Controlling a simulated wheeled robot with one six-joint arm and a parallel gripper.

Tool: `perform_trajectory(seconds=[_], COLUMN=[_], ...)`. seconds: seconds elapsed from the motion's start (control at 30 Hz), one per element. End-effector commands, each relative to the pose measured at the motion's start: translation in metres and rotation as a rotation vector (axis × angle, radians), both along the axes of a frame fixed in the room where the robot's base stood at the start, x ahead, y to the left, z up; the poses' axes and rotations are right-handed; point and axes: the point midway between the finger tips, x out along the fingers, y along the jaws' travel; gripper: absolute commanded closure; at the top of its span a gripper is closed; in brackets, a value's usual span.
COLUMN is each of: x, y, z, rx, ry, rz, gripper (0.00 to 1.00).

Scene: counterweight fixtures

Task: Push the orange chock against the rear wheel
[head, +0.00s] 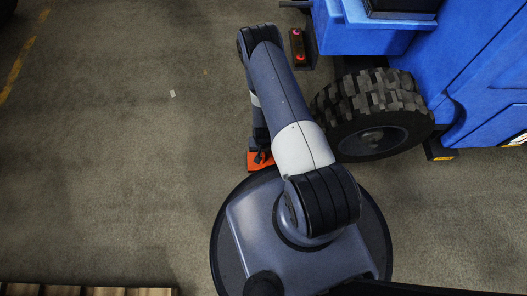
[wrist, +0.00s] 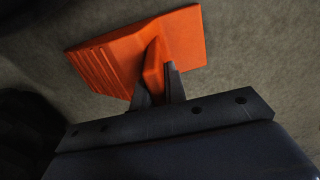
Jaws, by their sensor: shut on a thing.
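The orange chock (wrist: 185,42) lies on the floor in the wrist view, a wedge with a ribbed face on its left and an upright rib in its middle. My gripper (wrist: 160,85) is shut on that rib, one dark finger on each side. In the head view the chock (head: 253,164) shows only as a small orange patch beneath my gripper (head: 262,156), mostly hidden by my arm. The rear wheel (head: 372,105), a black knobbly tyre on the blue vehicle, stands to the right of the chock. A gap of floor, partly covered by my arm, lies between them.
The blue vehicle body (head: 470,70) fills the upper right, with a red-lit lamp block (head: 298,45) at its corner. A wooden pallet edge (head: 90,291) shows at the bottom left. The concrete floor to the left is clear, with a worn yellow line (head: 18,68).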

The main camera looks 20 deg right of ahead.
Motion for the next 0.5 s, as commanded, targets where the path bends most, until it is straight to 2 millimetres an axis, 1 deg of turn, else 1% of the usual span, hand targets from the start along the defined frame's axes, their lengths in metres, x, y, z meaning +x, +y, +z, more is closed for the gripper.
perform_trajectory(seconds=[0.33,0.37,0.5], x=[0.0002,0.0002,0.0001], y=[-0.0001,-0.0001,0.0], z=[-0.0014,-0.0015,-0.0016], rx=[0.0,0.0,0.0], ry=[0.0,0.0,0.0], rz=[0.0,0.0,0.0], gripper=[1.0,0.87,0.75])
